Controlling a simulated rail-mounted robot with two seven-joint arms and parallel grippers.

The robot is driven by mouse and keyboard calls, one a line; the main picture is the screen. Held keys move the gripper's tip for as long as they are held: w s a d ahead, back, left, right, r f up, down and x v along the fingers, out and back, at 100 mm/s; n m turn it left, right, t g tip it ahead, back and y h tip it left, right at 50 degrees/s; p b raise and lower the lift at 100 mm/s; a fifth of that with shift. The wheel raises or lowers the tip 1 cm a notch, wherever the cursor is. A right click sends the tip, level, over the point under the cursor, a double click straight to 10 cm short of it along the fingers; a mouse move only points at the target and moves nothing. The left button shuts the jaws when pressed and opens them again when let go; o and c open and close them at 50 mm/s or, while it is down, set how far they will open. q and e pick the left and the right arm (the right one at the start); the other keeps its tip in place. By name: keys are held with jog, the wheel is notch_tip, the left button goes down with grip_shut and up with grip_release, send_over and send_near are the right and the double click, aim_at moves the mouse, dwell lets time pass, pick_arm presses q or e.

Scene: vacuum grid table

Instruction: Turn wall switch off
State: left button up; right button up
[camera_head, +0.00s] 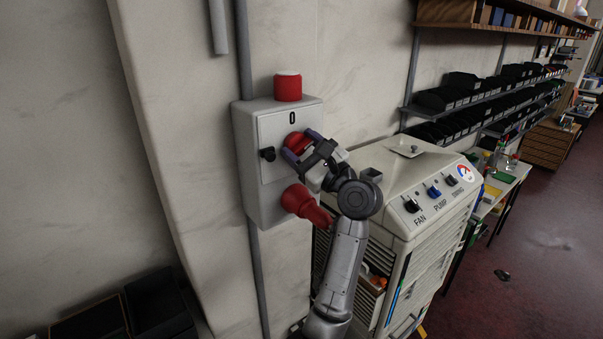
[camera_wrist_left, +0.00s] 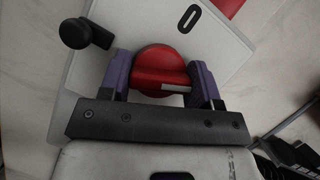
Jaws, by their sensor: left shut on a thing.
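The wall switch box (camera_head: 248,135) is pale and mounted on the wall, with a 0 mark near the top of its front plate. Its red rotary knob (camera_head: 291,141) is on the front plate, partly hidden by my left gripper (camera_head: 303,150). In the left wrist view, the knob (camera_wrist_left: 160,66) sits between the two purple fingers of my left gripper (camera_wrist_left: 161,78), which is shut on it. A white mark shows on the knob's grip bar, which lies roughly across between the fingers. My right gripper is not in view.
A black latch knob (camera_head: 267,154) sticks out at the left of the plate. A red cap (camera_head: 288,88) is on top of the box and a red plug (camera_head: 304,203) below. A cabinet (camera_head: 420,190) with FAN and PUMP knobs stands close on the right.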

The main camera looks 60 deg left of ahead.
pick_arm(q)
jog(key=n+g+h+b, duration=0.1)
jog(key=n+b, duration=0.1)
jog(key=b, duration=0.1)
jog(key=n+g+h+b, duration=0.1)
jog(key=n+b, duration=0.2)
jog(key=n+g+b, duration=0.1)
jog(key=n+b, duration=0.2)
jog(key=shift+f+h, duration=0.2)
jog(key=shift+h, duration=0.2)
jog(key=n+h+b, duration=0.1)
jog(key=n+b, duration=0.1)
jog(key=n, duration=0.2)
jog(key=shift+r, duration=0.15)
jog(key=shift+r+n+h+b, duration=0.1)
jog(key=shift+n+h+b, duration=0.6)
jog(key=shift+n, duration=0.9)
jog(key=o, duration=0.9)
jog(key=v, duration=0.9)
jog(key=p+v, duration=0.1)
jog(key=v, duration=0.4)
jog(key=shift+r, duration=0.35)
